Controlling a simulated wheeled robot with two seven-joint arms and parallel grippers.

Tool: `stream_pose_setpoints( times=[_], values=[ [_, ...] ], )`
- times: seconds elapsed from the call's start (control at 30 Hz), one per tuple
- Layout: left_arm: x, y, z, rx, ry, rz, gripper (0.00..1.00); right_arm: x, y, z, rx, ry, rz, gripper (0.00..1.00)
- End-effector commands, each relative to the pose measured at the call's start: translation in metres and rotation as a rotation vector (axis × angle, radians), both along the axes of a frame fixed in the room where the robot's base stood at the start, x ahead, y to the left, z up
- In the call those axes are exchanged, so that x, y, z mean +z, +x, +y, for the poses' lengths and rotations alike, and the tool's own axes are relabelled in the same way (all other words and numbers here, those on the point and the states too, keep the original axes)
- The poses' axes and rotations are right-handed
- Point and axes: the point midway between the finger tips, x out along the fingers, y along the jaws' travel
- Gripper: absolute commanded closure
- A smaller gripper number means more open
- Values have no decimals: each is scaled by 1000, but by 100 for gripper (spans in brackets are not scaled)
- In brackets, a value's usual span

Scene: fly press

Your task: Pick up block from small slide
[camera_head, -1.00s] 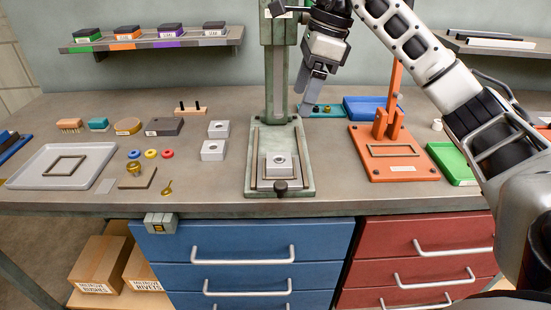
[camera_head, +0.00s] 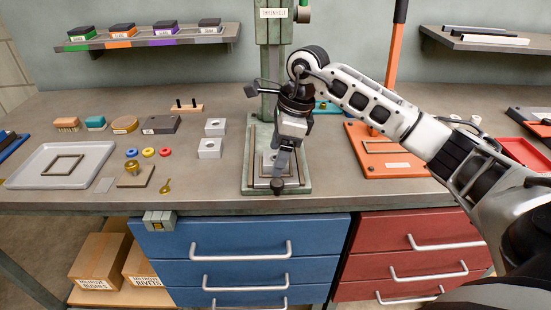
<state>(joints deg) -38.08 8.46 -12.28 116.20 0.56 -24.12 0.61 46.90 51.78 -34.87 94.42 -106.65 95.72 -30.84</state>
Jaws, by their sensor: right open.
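The block, a light grey square piece, sits on the small slide (camera_head: 262,182) at the base of the green press (camera_head: 250,150). Only a little of the block shows, because my right gripper (camera_head: 279,172) hangs down in front of it. The fingers point down at the block and the front of the slide. The gripper is open; I cannot tell whether its fingers touch the block or are on either side of it. A dark knob (camera_head: 278,187) is at the front end of the slide. My left gripper is not in view.
Two similar grey blocks (camera_head: 210,148) stand left of the press. A grey tray (camera_head: 90,160) and small coloured rings (camera_head: 148,152) lie further left. An orange fixture (camera_head: 400,165) stands to the right, partly behind my right arm. The press column rises close behind the gripper.

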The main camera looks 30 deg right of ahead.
Motion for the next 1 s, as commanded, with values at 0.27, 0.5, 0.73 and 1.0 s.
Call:
stream_pose_setpoints(
  times=[0.27, 0.5, 0.73, 1.0],
  values=[
    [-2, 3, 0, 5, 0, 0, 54, -4, 1, 1, 0, 1, -1, 28],
    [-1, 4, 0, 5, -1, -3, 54, -3, 1, 1, 0, 1, -2, 79],
    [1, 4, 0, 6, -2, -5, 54, -2, 1, 1, -1, 1, -3, 79],
    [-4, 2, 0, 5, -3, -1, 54, 13, 2, 1, -1, 1, -6, 79]
  ],
)
